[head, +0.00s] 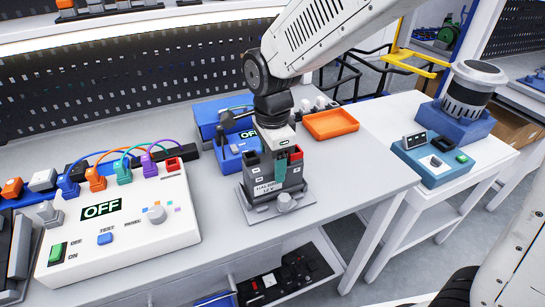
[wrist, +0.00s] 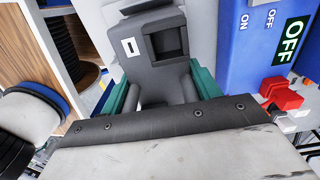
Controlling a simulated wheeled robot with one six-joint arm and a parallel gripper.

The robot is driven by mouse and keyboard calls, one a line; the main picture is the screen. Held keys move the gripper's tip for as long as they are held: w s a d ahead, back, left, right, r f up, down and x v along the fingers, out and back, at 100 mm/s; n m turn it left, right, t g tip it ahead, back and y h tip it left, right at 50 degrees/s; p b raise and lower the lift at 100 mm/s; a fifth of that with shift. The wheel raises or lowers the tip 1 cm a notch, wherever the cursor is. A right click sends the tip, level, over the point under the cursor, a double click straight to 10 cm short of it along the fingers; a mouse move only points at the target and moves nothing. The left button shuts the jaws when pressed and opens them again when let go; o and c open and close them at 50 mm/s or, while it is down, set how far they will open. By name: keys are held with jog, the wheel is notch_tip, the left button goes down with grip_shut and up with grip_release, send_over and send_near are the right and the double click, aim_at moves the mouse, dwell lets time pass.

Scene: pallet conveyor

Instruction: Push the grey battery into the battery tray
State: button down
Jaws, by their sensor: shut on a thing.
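The dark grey battery (head: 265,177) stands upright at the grey battery tray (head: 247,207), near the bench's front right. It has a pale label on its front and a red patch on top. The tray is a low plate with a round knob at its front. My gripper (head: 281,160) is above the battery, with its teal fingers shut on it. In the wrist view the teal fingers of my gripper (wrist: 160,85) lie on both sides of the battery (wrist: 150,70), whose square recess shows. How deep the battery sits in the tray is hidden.
A white control panel (head: 125,225) with coloured plugs and an OFF display stands to the left. A blue device (head: 228,150) stands behind the battery. An orange tray (head: 331,124) lies behind right. A side table (head: 430,125) is at right. Bare bench lies right of the battery.

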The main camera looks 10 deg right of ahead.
jog(key=shift+f, duration=0.95)
jog(key=shift+c, duration=2.3)
grip_release()
jog(key=shift+o, duration=0.9)
jog(key=shift+f, duration=0.1)
